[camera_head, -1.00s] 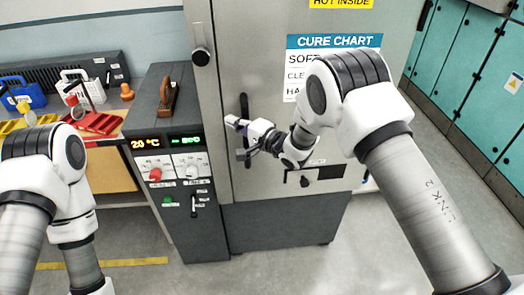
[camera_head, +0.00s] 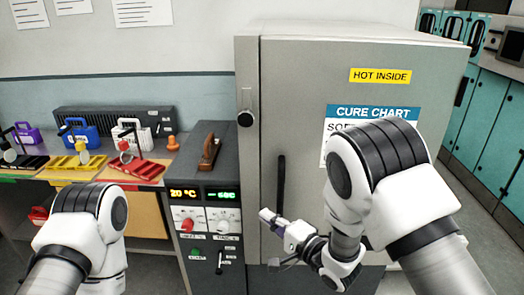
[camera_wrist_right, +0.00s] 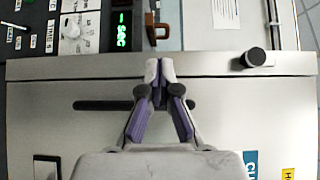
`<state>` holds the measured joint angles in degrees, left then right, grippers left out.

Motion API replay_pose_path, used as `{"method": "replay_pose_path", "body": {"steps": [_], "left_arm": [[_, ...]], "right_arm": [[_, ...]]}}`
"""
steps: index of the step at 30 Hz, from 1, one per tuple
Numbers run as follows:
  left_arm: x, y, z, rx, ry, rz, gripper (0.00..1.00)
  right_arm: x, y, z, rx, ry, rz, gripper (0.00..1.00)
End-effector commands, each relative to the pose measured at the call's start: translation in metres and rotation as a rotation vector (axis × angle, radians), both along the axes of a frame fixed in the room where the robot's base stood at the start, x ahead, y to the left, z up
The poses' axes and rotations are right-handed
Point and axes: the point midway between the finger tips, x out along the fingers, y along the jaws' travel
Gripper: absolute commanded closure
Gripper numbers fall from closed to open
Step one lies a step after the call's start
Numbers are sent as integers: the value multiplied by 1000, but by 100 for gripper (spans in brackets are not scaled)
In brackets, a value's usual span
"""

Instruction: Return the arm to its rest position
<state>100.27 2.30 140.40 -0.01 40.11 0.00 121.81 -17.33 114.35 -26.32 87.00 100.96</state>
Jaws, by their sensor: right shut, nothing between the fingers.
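My right gripper (camera_head: 272,222) is in front of the grey oven door, just below and left of the black vertical door handle (camera_head: 281,185). In the right wrist view my right gripper (camera_wrist_right: 160,70) has its fingertips together with nothing between them. The handle (camera_wrist_right: 105,105) shows behind the fingers there; I cannot tell whether they touch it. My right arm (camera_head: 385,185) covers part of the cure chart. My left arm (camera_head: 80,240) shows at the lower left, with its gripper out of view. The oven (camera_head: 310,80) has its door shut.
A control panel (camera_head: 205,225) with dials and displays stands left of the oven. A bench behind it holds a red tray (camera_head: 138,170), a yellow tray (camera_head: 78,165) and several small cases. Teal lockers (camera_head: 490,130) stand at the right.

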Motion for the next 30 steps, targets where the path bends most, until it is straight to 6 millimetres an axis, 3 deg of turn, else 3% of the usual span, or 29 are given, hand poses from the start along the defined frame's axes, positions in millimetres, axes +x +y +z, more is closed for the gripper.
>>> {"method": "replay_pose_path", "body": {"steps": [4, 8, 11, 14, 15, 18, 21, 25, 30], "left_arm": [[0, 0, 0, 0, 0, 0, 57], [0, 0, 0, 0, -1, 0, 57], [0, 0, 0, 0, -1, 0, 57], [0, 0, 0, 0, 0, 0, 57], [0, 0, 0, 0, 0, 0, 57], [0, 0, 0, 0, 0, 0, 57], [0, 0, 0, 0, 0, 0, 57], [0, 0, 0, 0, -1, 0, 57], [0, 0, 0, 0, 0, 0, 57]], "right_arm": [[-13, -33, -60, 28, 139, -76, 100], [-55, -91, -145, -80, 356, -235, 100], [-108, -135, -207, -323, 498, -298, 100], [-176, -173, -255, -618, 644, -261, 100], [-208, -186, -269, -747, 700, -207, 100], [-287, -212, -286, -1068, 805, 43, 100], [-335, -221, -285, -1283, 803, 346, 100], [-353, -224, -285, -1400, 722, 589, 100], [-353, -223, -285, -1427, 678, 642, 100]]}}
